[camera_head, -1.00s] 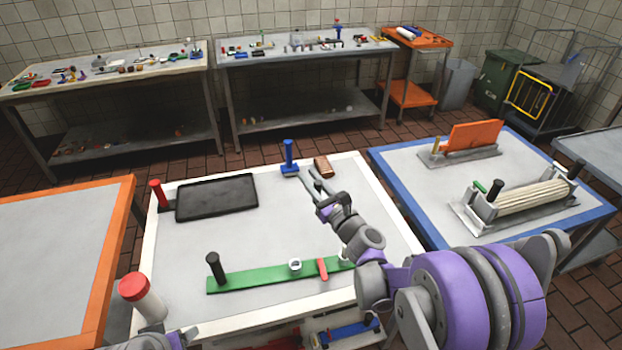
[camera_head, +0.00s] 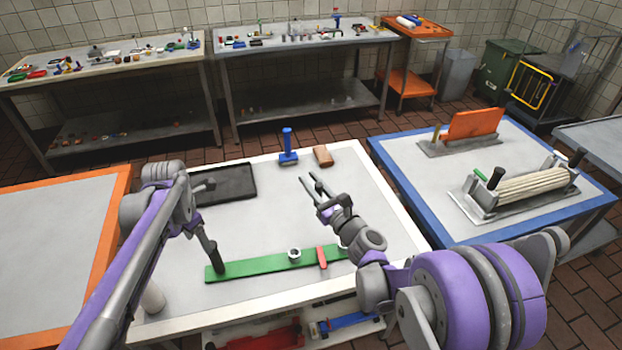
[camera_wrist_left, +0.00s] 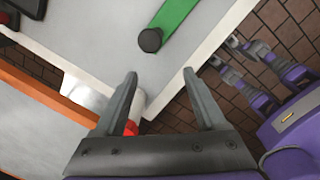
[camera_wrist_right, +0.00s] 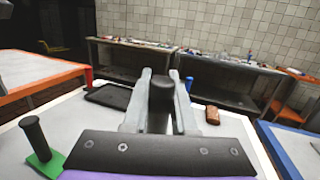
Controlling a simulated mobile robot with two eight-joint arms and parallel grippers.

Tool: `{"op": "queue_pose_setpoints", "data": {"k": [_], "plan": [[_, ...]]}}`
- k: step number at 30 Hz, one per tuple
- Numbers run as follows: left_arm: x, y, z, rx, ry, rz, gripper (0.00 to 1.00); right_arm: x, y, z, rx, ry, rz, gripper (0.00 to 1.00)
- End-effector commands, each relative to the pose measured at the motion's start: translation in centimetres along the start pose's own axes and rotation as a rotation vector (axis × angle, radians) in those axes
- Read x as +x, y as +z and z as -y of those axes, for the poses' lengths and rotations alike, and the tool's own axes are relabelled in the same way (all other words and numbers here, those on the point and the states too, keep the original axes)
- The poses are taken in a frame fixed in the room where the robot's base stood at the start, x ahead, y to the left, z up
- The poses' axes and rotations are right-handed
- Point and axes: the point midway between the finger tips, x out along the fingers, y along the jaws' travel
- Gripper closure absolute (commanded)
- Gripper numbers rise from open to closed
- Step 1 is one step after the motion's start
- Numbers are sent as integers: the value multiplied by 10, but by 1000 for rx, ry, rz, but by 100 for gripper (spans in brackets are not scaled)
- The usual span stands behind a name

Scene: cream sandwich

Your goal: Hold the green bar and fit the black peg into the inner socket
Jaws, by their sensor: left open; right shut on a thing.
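The green bar (camera_head: 260,265) lies on the middle table, with an upright black handle (camera_head: 215,254) at its left end. A white ring socket (camera_head: 294,254) and a red lever (camera_head: 322,257) sit on it. A second pale ring near its right end is partly hidden by my right arm. My left gripper (camera_head: 207,238) is open near the handle; in the left wrist view the handle (camera_wrist_left: 150,40) stands beyond the fingertips, not between them. My right gripper (camera_head: 310,183) is shut on the black peg (camera_wrist_right: 161,94), above the table beyond the bar.
A black tray (camera_head: 235,182), blue-handled tool (camera_head: 287,148) and brown block (camera_head: 323,156) lie at the table's back. A white cylinder (camera_head: 153,297) with a red top (camera_wrist_left: 131,128) stands front left. A blue-edged table (camera_head: 405,190) is at right.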

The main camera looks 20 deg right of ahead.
Motion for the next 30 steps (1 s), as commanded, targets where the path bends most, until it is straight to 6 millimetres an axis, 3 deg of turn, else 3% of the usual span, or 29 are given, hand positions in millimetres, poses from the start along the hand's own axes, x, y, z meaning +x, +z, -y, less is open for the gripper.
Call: {"op": "queue_pose_setpoints", "data": {"k": [3,10,20,30], "plan": [[22,17,-9,-204,-28,-33,27,-2,-5,-1,1,0,-4,100],[44,33,-17,-448,-49,-77,27,-4,-8,-1,2,0,-6,100],[62,33,-16,-490,-52,-86,27,-8,-18,-3,5,0,-14,100],[110,30,-13,-489,-52,-86,27,-21,-50,-7,11,0,-36,100]]}}
